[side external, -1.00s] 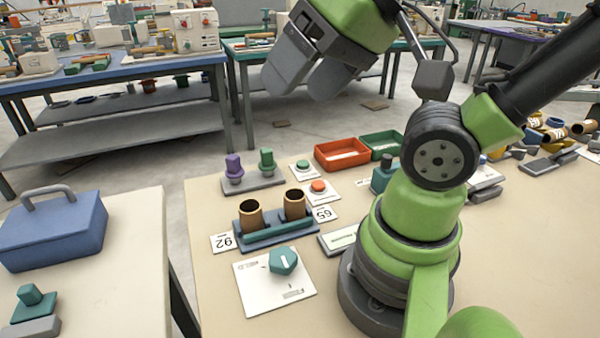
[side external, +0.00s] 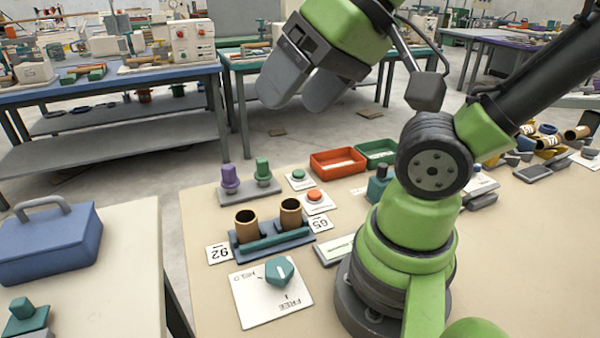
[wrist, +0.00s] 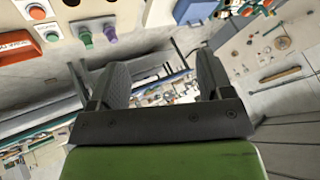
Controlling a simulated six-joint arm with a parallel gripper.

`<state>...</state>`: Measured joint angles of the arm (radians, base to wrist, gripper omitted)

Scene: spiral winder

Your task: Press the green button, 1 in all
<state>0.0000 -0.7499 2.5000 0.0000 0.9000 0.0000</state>
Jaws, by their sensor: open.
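The green button (side external: 298,175) sits on a small white plate near the far edge of the beige table. It also shows at the upper left of the wrist view (wrist: 36,11). My gripper (side external: 291,104) is open and empty, raised well above the table, with its fingers tilted down and to the left in the side view. In the wrist view its two fingers (wrist: 161,62) stand wide apart with nothing between them. The green button is apart from the fingers, off to their left in the wrist view.
An orange button (side external: 314,195) is close beside the green one. Purple (side external: 230,178) and green (side external: 263,169) pegs stand left of it; an orange tray (side external: 338,162) is to its right. Two brown cups (side external: 246,226) and a teal knob (side external: 279,270) are nearer.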

